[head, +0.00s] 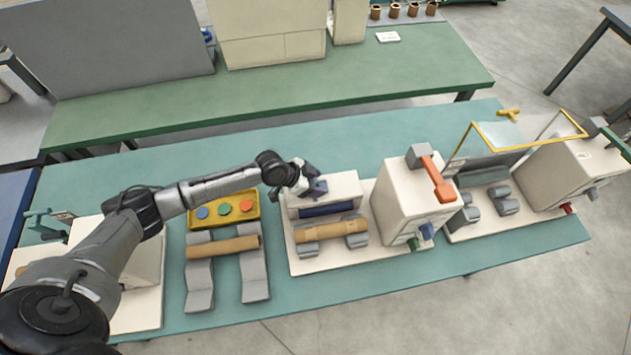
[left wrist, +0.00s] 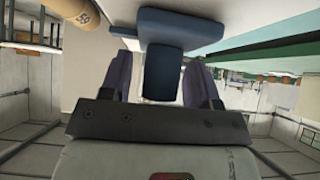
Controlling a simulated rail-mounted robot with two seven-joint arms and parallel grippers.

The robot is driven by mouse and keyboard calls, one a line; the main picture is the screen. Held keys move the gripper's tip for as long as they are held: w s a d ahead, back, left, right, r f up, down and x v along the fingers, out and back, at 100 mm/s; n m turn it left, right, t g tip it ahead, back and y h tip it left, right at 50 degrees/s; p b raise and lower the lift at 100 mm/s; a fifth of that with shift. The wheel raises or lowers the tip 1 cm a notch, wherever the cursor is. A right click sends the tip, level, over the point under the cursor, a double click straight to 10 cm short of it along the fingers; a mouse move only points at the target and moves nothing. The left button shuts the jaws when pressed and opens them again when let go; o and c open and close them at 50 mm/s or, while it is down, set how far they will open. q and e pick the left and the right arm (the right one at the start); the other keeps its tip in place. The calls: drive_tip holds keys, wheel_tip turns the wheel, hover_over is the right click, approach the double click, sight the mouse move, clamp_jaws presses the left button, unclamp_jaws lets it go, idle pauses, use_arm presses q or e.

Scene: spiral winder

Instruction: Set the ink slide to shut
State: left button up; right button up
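The ink slide appears to be the dark blue piece (head: 326,210) on the front of the low cream unit in the middle of the bench. In the left wrist view a blue T-shaped piece (left wrist: 160,72) has its narrow tab between my fingers. My left gripper (head: 316,187) is at the top of that unit, pointing down, its purple fingers on either side of the tab (left wrist: 160,80). A gap shows on the left of the tab, so the gripper looks open around it. Contact on the right side is unclear. My right gripper is out of view.
A brown roll (head: 331,230) lies in front of the blue piece. A cream box with an orange lever (head: 437,178) stands to the right. A yellow button panel (head: 222,209) and another brown roll (head: 222,247) on grey cradles are to the left.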

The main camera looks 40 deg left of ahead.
use_arm(q)
drive_tip(key=shift+s+a+r, duration=0.1)
drive_tip(key=shift+a+r, duration=0.05)
drive_tip(key=shift+r, duration=0.05)
drive_tip(key=v, duration=1.3)
drive_tip(key=shift+s, duration=0.15)
drive_tip(key=shift+a, duration=0.1)
